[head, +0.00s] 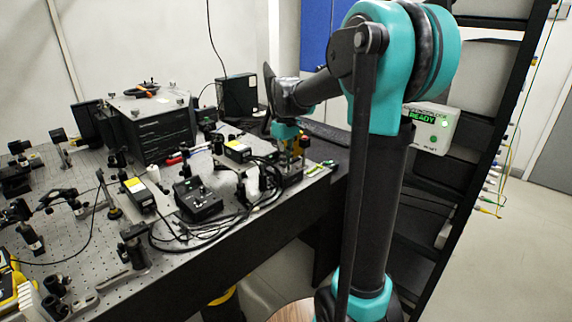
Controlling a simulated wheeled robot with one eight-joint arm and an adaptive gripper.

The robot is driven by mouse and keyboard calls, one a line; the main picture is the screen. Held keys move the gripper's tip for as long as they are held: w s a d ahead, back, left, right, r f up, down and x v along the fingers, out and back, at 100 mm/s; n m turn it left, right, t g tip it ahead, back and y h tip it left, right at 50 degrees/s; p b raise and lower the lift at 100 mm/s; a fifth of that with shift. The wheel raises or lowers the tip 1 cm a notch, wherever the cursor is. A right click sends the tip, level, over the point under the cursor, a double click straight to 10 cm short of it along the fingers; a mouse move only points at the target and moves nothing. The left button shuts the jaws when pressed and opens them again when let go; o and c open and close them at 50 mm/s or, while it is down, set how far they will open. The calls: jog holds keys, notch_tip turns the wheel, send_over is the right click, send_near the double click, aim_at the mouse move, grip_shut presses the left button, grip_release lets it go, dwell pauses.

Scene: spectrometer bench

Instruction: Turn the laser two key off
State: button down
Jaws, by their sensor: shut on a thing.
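My gripper (292,157) is at the right end of the optical bench, pointing down at a small dark box (287,178) there. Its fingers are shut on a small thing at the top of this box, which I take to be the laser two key. The key itself is hidden by the fingers and too small to make out, so its turn position cannot be told. A similar black control box (198,201) with small knobs stands to the left, apart from my gripper.
The perforated bench (95,240) carries several optic mounts, black cables and yellow-labelled modules (238,151). A white box with a green READY display (431,128) is on the rack at right.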

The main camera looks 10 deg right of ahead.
dwell(0.4)
jog(key=c, duration=1.7)
grip_release()
notch_tip(320, 180, up, 12)
jog(key=s+d+f+m+t, duration=0.2)
jog(key=s+f+m, duration=0.1)
jog(key=s+f, duration=0.8)
jog(key=s+d+f+m+t, duration=0.2)
jog(key=s+f+m, duration=0.2)
jog(key=s+f, duration=0.7)
notch_tip(320, 180, down, 6)
jog(key=shift+s+d+r, duration=0.15)
jog(key=shift+s+d, duration=0.1)
